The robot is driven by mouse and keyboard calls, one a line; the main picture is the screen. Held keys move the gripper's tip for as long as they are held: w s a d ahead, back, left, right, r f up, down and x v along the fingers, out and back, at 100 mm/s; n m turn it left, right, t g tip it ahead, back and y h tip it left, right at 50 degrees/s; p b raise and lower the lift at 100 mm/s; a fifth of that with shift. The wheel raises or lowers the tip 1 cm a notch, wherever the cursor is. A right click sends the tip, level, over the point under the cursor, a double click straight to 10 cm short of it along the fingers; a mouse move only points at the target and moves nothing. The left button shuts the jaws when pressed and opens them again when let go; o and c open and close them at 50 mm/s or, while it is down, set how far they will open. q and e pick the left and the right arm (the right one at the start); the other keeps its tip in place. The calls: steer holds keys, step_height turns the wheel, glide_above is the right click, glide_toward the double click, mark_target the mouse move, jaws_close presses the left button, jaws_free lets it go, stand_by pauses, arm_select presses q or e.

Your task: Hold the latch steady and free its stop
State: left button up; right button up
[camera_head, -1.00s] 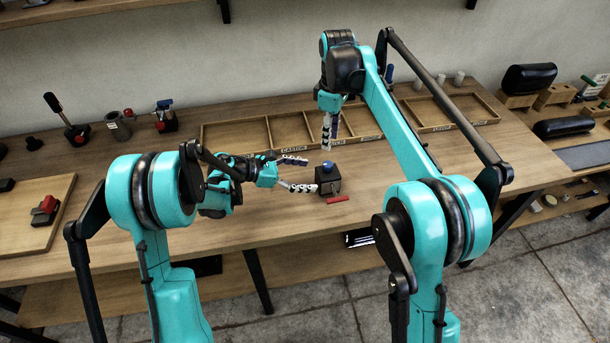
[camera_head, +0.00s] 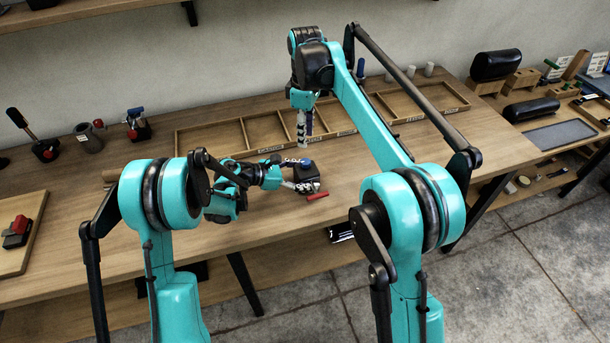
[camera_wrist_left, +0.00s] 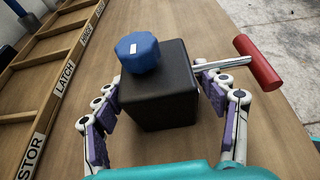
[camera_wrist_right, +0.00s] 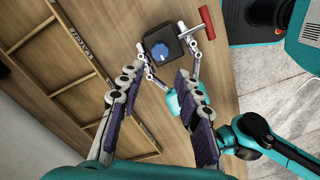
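The latch is a black block (camera_head: 306,178) on the table with a blue knob (camera_wrist_left: 137,52) on top. A red T-shaped handle (camera_wrist_left: 257,63) on a metal rod sticks out of its side; it also shows in the head view (camera_head: 318,196). My left gripper (camera_head: 297,174) is low at the table, its fingers on either side of the block. The fingers are spread and very close to its sides; firm contact cannot be told. My right gripper (camera_wrist_right: 157,78) is open and empty, pointing down above and behind the latch.
A divided wooden tray (camera_head: 225,137) with labelled compartments runs behind the latch; one label reads LATCH. A board with a red-and-black part (camera_head: 17,232) lies at the left. Levered tools stand at the back left. The table right of the latch is clear.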

mark_target(306, 161)
arm_select(q)
steer(key=c, duration=1.2)
arm_select(e)
steer(key=o, duration=0.3)
steer(key=shift+o, duration=0.2)
step_height(306, 161, down, 10)
steer(key=m, duration=1.9)
steer(key=shift+m, duration=0.4)
